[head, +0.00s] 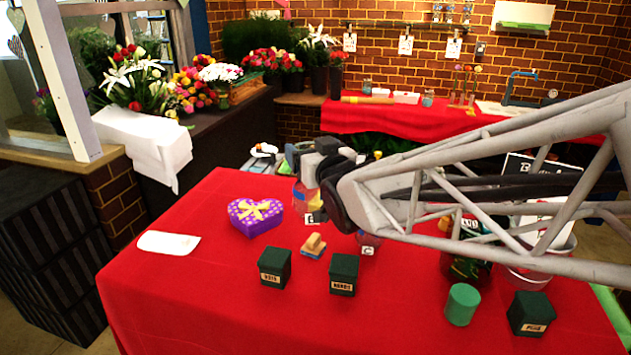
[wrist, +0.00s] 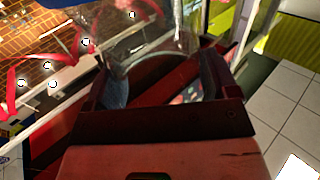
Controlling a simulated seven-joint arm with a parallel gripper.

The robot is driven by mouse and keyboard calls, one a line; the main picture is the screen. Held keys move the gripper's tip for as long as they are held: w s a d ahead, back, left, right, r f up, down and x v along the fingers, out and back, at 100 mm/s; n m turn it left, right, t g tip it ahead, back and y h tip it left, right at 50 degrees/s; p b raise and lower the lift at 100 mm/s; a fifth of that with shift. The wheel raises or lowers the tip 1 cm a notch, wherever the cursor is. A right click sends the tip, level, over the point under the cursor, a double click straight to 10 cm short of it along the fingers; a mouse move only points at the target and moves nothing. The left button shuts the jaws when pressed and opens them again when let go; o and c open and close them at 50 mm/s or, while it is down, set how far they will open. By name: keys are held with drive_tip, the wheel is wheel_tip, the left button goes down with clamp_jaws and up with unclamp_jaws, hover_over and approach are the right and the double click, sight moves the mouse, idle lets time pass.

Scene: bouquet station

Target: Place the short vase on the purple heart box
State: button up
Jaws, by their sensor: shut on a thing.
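The purple heart box (head: 249,222) with white dots and a yellow bow lies on the red table, left of centre in the head view. My gripper (head: 302,166) is above the table, behind and to the right of the box. It is shut on a clear glass vase (head: 301,194), partly hidden in the head view. In the wrist view the glass (wrist: 155,50) shows between the fingers of my gripper (wrist: 160,85). The vase is apart from the box. Its base and exact tilt are hard to make out.
A wooden block (head: 314,246), dark labelled blocks (head: 275,267) (head: 344,274) (head: 530,313) and a green cylinder (head: 462,303) stand on the red table (head: 215,310). A white sheet (head: 168,242) lies left of the box. The table's front left is clear.

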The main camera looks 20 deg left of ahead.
drive_tip(key=a+f+n+g+y, duration=0.1)
drive_tip(key=a+f, duration=0.1)
drive_tip(key=a, duration=1)
drive_tip(key=shift+w+f, duration=0.25)
drive_tip(key=shift+f, duration=0.95)
drive_tip(key=shift+w+f, duration=0.2)
drive_tip(key=shift+f, duration=1)
drive_tip(key=w+d+f+x, duration=0.1)
drive_tip(key=x, duration=1.5)
drive_tip(key=shift+f, duration=0.15)
drive_tip(key=shift+s+f, duration=0.1)
drive_tip(key=shift+f, duration=1.75)
